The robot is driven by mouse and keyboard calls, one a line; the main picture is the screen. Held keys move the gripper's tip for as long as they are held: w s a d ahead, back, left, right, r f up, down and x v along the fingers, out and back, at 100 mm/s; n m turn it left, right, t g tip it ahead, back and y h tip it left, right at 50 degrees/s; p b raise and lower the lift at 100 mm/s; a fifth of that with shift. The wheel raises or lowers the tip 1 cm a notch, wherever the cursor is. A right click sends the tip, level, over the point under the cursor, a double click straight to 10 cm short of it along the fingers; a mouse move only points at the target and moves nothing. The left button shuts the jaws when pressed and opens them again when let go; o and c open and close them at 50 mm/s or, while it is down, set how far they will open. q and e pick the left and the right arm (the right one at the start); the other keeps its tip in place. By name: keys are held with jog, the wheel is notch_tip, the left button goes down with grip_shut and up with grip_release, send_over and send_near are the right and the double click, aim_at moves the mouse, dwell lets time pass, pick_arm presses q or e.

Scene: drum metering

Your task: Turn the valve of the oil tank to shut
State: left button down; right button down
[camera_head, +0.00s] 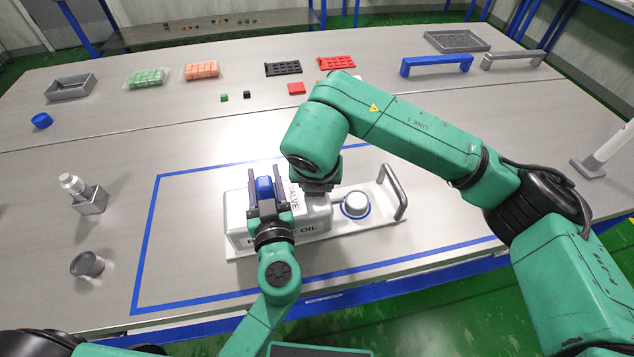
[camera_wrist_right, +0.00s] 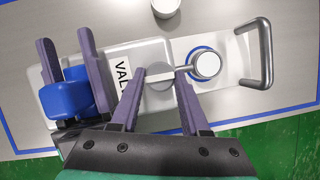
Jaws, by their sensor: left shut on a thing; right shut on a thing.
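The oil tank (camera_head: 240,238) is a white box marked VALVE and OIL, on a white base inside a blue outline. My left gripper (camera_head: 266,180) is shut on the blue cap (camera_head: 265,188) on the tank; both also show in the right wrist view. The valve (camera_wrist_right: 160,76) is a grey round knob with a pale bar, beside the VALVE label. My right gripper (camera_wrist_right: 163,73) is shut on the valve, one finger on each side. In the head view, my right arm hides the valve and most of that gripper.
A round white vessel (camera_head: 355,204) on a blue ring stands beside the tank, near a grey handle (camera_head: 392,188). A metal bottle (camera_head: 74,186) in a block and a grey cup (camera_head: 87,265) stand left. Trays and small blocks line the back.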

jog(key=shift+c, duration=1.9)
grip_release()
jog(key=v, duration=1.2)
pick_arm(q)
jog(key=shift+c, duration=1.3)
grip_release()
jog(key=shift+s, duration=0.1)
